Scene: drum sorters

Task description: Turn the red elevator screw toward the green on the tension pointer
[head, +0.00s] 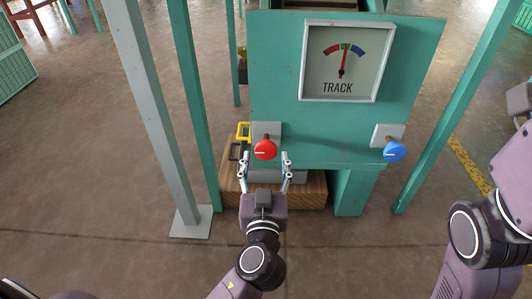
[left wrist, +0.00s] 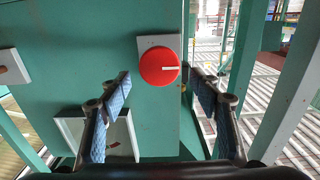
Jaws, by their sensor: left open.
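The red elevator screw (head: 265,150) is a round red knob with a white line, on a grey plate on the green panel. It also shows in the left wrist view (left wrist: 159,66), ahead of the fingers. My left gripper (head: 265,165) is open just below and in front of the knob, its fingers spread to either side and not touching it. The tension pointer (head: 342,70) is a red needle on the TRACK gauge (head: 341,61). It points nearly straight up, at or close to the narrow green band between red at left and blue at right. My right gripper is not in view.
A blue knob (head: 395,151) sits on the right of the panel. Green posts (head: 194,100) and a grey post (head: 150,110) stand left of the machine. A wooden base (head: 310,190) lies below the panel. Open floor is in front.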

